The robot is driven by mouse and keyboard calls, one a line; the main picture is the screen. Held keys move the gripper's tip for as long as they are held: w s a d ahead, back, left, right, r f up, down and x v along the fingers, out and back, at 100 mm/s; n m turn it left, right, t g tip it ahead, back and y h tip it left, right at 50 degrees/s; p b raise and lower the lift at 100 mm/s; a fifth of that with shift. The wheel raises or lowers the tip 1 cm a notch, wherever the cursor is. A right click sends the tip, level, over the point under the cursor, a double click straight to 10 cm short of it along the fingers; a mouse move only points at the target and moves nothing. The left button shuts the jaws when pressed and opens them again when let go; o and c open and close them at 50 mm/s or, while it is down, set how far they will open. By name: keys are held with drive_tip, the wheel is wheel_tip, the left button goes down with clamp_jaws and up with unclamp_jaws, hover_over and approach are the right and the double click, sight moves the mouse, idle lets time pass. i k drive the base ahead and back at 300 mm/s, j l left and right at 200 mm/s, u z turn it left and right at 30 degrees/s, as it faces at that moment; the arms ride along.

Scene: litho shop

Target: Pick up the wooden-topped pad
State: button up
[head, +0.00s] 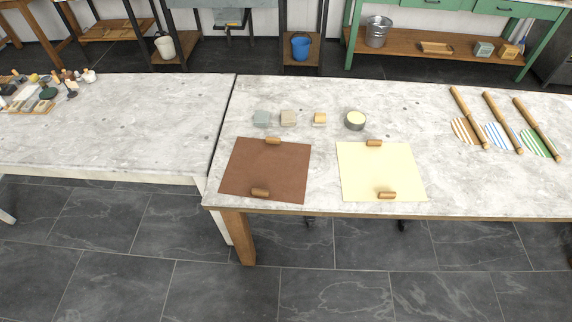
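Three small blocks stand in a row on the stone-topped table (400,98): a grey-green block (261,119), a grey-beige block (289,118) and a smaller tan block (320,119). The tan block has a wood-coloured top and best matches the wooden-topped pad, but it is too small to be certain. To its right is a round dark tin (355,121) with cream-coloured contents, apart from it. My gripper is not in view.
In front lie a brown sheet (265,170) and a pale yellow sheet (380,172), each with two wooden weights. Three wooden rods with striped fans (463,131) lie at right. A second table (130,120) at left holds small tools. The middle back is clear.

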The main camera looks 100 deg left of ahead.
sight(319, 119)
drive_tip(key=u, duration=3)
